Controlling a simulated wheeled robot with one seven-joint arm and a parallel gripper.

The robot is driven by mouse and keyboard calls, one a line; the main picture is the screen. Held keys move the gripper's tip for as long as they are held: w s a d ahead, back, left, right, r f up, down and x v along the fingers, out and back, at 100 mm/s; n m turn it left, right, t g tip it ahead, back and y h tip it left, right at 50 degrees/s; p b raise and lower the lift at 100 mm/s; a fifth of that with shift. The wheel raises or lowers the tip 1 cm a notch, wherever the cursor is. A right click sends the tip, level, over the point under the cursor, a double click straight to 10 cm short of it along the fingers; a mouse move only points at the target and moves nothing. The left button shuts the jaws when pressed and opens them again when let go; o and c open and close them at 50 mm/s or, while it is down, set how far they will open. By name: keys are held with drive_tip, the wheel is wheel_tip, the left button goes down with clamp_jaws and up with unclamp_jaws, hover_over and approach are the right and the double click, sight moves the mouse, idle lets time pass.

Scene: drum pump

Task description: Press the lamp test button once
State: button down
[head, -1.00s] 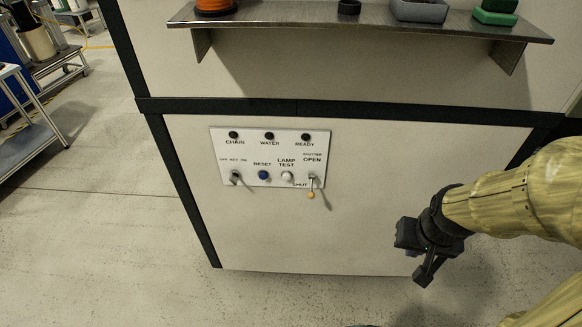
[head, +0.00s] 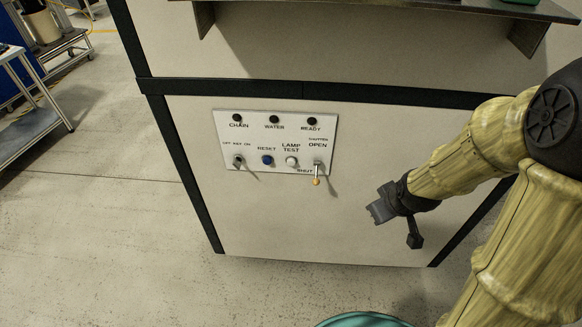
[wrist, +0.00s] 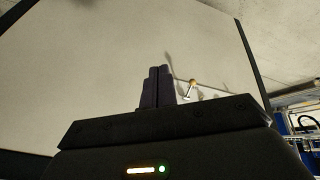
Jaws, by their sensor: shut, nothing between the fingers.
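The lamp test button (head: 292,161) is a round white button under the "LAMP TEST" label on the white control panel (head: 225,136), in the head view. The lever (wrist: 191,88) shows there just right of the fingertips; the lamp test button cannot be made out there.
A key switch (head: 238,161) and three dark lamps marked chain, water and ready (head: 312,121) are on the same panel. A metal shelf (head: 400,4) juts out above. A grey cart (head: 30,130) stands at the left. The cabinet front below the panel is clear.

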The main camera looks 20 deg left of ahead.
sight(291, 162)
drive_tip(key=w+a+f+n+t+y+b, duration=0.1)
drive_tip(key=w+a+f+n+y, duration=0.1)
drive_tip(key=a, duration=0.6)
drive_tip(key=w+a+f+n+t+y+b, duration=0.1)
drive_tip(key=w+a+f+n+y+b, duration=0.1)
drive_tip(key=a+f+n+y, duration=0.2)
drive_tip(key=w+a+f+n+t+y+b, duration=0.1)
drive_tip(key=a+f+n, duration=0.4)
drive_tip(key=a+n, duration=0.5)
drive_tip(key=w+a+y, duration=0.1)
drive_tip(key=a, duration=0.1)
drive_tip(key=shift+a+f+y+b, duration=0.3)
drive_tip(key=shift+f+y+b, duration=0.1)
drive_tip(key=shift+w, duration=0.2)
drive_tip(key=w+a, duration=0.1)
drive_tip(key=w, duration=0.7)
drive_tip(key=shift+w+a+p, duration=0.15)
drive_tip(key=shift+a+p, duration=0.2)
drive_tip(key=shift+a, duration=0.05)
